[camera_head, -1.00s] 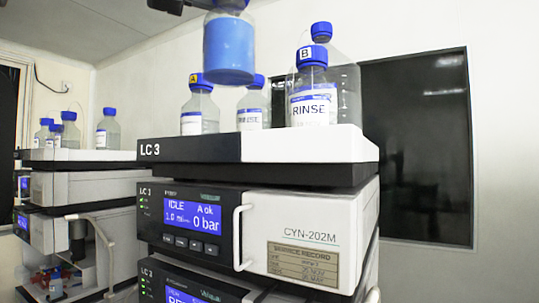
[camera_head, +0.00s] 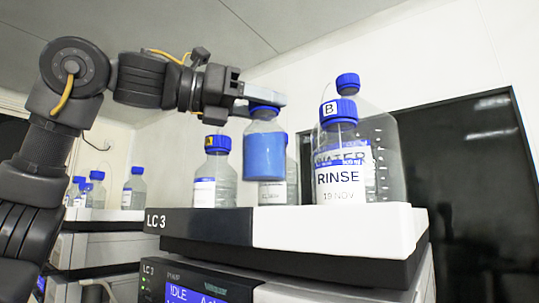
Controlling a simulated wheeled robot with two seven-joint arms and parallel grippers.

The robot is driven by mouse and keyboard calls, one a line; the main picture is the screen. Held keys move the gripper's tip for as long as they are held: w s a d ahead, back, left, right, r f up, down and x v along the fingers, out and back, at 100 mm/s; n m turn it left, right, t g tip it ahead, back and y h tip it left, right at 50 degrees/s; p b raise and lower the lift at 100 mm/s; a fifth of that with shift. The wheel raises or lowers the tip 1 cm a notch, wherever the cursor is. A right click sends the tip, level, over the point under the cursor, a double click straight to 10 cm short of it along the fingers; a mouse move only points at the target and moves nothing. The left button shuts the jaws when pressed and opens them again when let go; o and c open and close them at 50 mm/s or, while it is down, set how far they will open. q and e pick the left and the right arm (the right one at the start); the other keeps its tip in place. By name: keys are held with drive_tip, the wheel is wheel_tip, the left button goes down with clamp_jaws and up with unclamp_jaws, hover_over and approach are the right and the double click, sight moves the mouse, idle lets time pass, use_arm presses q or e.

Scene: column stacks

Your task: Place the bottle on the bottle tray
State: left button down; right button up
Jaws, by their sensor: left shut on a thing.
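The bottle (camera_head: 265,152) holds blue liquid and has a blue cap. My left gripper (camera_head: 264,100) is shut on it at the cap and neck, and the bottle hangs upright. The bottle tray (camera_head: 330,232) is the white and black top marked LC 3. The held bottle's base is a little above the tray surface in the picture; I cannot tell the exact gap or depth. It partly hides a clear bottle (camera_head: 291,172) behind it. My right gripper is not in view.
On the tray stand bottle A (camera_head: 213,175) at left, the RINSE bottle B (camera_head: 340,178) at right and a larger clear bottle (camera_head: 384,160) behind it. Another stack with several bottles is at far left. A dark panel (camera_head: 480,180) is on the right wall.

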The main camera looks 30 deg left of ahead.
sight(267, 154)
use_arm(q)
drive_tip(key=f, duration=0.1)
drive_tip(key=w, duration=0.1)
drive_tip(key=f, duration=0.1)
drive_tip(key=shift+w+a+f, duration=0.3)
drive_tip(key=shift+f, duration=0.05)
drive_tip(key=shift+w+f, duration=0.1)
drive_tip(key=shift+f, duration=0.2)
drive_tip(key=shift+w+f, duration=0.3)
drive_tip(key=shift+f, duration=0.05)
drive_tip(key=shift+w+f+p, duration=0.3)
drive_tip(key=shift+p, duration=0.05)
drive_tip(key=shift+f+p, duration=0.4)
drive_tip(key=shift+f, duration=0.5)
drive_tip(key=shift+s+a+f, duration=0.1)
drive_tip(key=shift+a+f, duration=0.1)
drive_tip(key=shift+f, duration=0.4)
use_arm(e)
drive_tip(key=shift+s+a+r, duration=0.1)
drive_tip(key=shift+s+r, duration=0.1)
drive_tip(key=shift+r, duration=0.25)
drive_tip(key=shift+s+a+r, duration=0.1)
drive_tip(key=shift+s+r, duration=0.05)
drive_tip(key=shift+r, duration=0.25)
use_arm(q)
drive_tip(key=shift+d, duration=0.15)
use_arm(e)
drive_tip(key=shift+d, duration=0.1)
